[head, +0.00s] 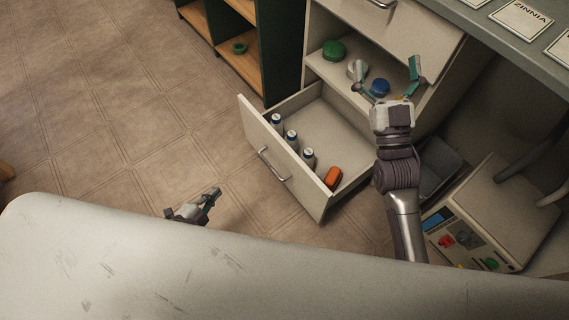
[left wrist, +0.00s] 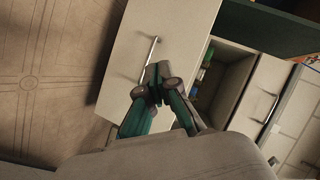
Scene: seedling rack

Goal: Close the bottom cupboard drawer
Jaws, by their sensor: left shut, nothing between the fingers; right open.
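The bottom cupboard drawer (head: 283,166) is pulled well out, with its front facing lower left and a metal handle (head: 272,163) on it. It holds several white bottles with blue caps (head: 291,137) and an orange item (head: 333,178). My left gripper (head: 215,192) is shut and empty, in front of the drawer and apart from it in the head view. In the left wrist view the drawer front (left wrist: 165,45) and handle lie beyond its closed fingers. My right gripper (head: 387,78) is open in front of the shelf space above the drawer.
The space above the drawer holds a green round item (head: 334,50), a whitish item (head: 357,70) and a blue one (head: 379,87). A green-sided shelf (head: 283,50) stands left. A boxy device (head: 480,225) with buttons is at right. The floor (head: 120,110) at left is clear.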

